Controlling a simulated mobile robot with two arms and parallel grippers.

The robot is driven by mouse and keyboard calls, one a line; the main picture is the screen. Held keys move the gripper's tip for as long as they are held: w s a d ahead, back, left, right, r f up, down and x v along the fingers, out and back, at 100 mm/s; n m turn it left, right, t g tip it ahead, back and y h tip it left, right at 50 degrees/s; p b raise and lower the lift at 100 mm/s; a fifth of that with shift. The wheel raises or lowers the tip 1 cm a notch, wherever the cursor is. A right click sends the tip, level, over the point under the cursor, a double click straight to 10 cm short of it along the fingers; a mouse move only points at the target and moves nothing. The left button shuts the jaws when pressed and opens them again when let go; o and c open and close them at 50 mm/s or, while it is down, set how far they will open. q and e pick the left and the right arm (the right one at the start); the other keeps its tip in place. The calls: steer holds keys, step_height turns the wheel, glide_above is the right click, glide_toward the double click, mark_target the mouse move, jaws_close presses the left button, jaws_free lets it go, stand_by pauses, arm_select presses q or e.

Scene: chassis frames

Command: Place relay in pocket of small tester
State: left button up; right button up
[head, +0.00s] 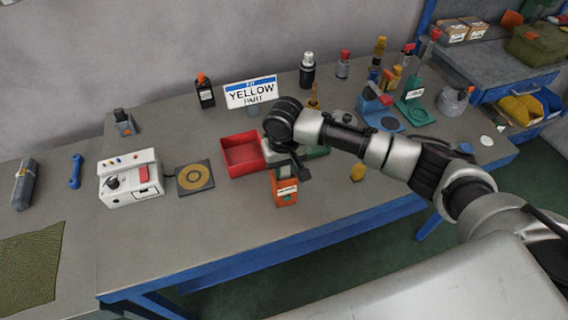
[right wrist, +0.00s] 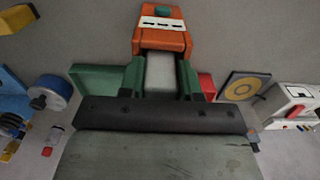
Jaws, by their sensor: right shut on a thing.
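My right gripper (head: 285,170) comes in from the right and points down over the front middle of the bench. In the right wrist view its two dark green fingers (right wrist: 161,80) are shut on a pale grey block (right wrist: 160,72), which looks like the relay. An orange box with a white label (head: 284,188), seemingly the small tester, stands just in front of the gripper. In the right wrist view the orange box (right wrist: 162,40) is right beyond the block, with a dark edge facing it. I cannot tell whether they touch. The arm hides the block in the head view.
A red tray (head: 241,154) lies left of the gripper, and a green item (head: 316,153) is partly behind it. A white device with a red switch (head: 131,178) and a dark ringed pad (head: 195,178) are farther left. Several bottles and tools stand at the back right.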

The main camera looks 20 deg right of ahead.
steer(key=shift+s+f, duration=0.1)
steer(key=shift+f, duration=0.1)
steer(key=shift+s+f, duration=0.25)
steer(key=shift+f, duration=0.2)
steer(key=o, duration=0.9)
steer(key=shift+f, duration=0.1)
steer(key=shift+o, duration=0.2)
steer(key=shift+a, duration=0.1)
steer(key=r, duration=0.2)
steer(key=w+r+b, duration=0.1)
steer(key=r, duration=0.1)
steer(key=shift+d+r, duration=0.1)
steer(key=shift+d, duration=0.15)
step_height(320, 180, up, 9)
steer(key=b, duration=0.1)
steer(key=shift+s+a+r+b, duration=0.15)
steer(key=shift+s+r+b, duration=0.05)
steer(key=shift+b, duration=0.1)
